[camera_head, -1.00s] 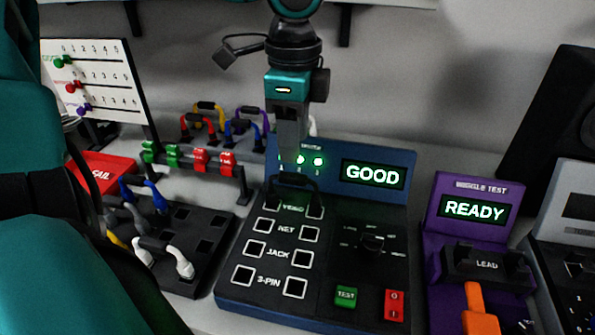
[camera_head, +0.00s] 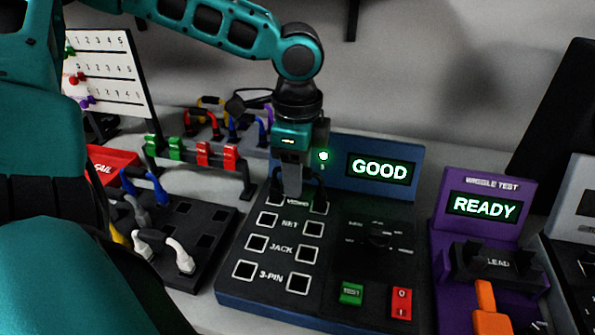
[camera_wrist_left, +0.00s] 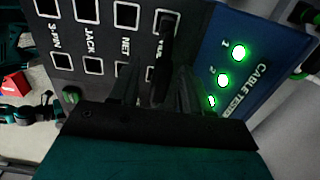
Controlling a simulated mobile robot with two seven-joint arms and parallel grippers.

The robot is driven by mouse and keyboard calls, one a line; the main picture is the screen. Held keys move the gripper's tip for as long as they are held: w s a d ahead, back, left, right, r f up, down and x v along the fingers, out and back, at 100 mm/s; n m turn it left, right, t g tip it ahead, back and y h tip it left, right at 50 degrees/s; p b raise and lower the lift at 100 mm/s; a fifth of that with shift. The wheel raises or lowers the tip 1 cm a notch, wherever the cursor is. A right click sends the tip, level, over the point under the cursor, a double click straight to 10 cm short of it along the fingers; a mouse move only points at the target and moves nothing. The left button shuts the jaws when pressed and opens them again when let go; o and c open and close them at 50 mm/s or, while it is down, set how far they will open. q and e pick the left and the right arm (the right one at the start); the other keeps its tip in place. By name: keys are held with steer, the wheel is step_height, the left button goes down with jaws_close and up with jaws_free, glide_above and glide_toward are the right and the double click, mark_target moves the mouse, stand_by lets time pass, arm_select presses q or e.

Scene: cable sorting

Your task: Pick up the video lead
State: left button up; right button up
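The video lead is a short black cable with black plugs. It sits in the two sockets of the VIDEO row, at the top of the cable tester (camera_head: 300,275). In the head view its right end (camera_head: 320,192) shows beside my left gripper (camera_head: 292,190), whose fingers hide its middle. In the left wrist view the lead (camera_wrist_left: 169,38) runs down between the two dark fingers of my left gripper (camera_wrist_left: 160,85). The fingers look apart, one on each side of it; contact is hard to see. My right gripper is not in view.
The tester's screen (camera_head: 380,168) reads GOOD. A purple wiggle-test unit (camera_head: 483,185) reading READY stands to the right. A black socket board (camera_head: 205,222) with several leads is at left, with a rack of red and green clips (camera_head: 203,155) behind it. A red FAIL tray (camera_head: 112,170) is further left.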

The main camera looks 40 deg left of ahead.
arm_select(q)
jaws_close()
steer(key=shift+r, duration=0.1)
stand_by(0.3)
step_height(320, 180, up, 31)
steer(key=p, duration=0.6)
steer(key=shift+p, duration=0.35)
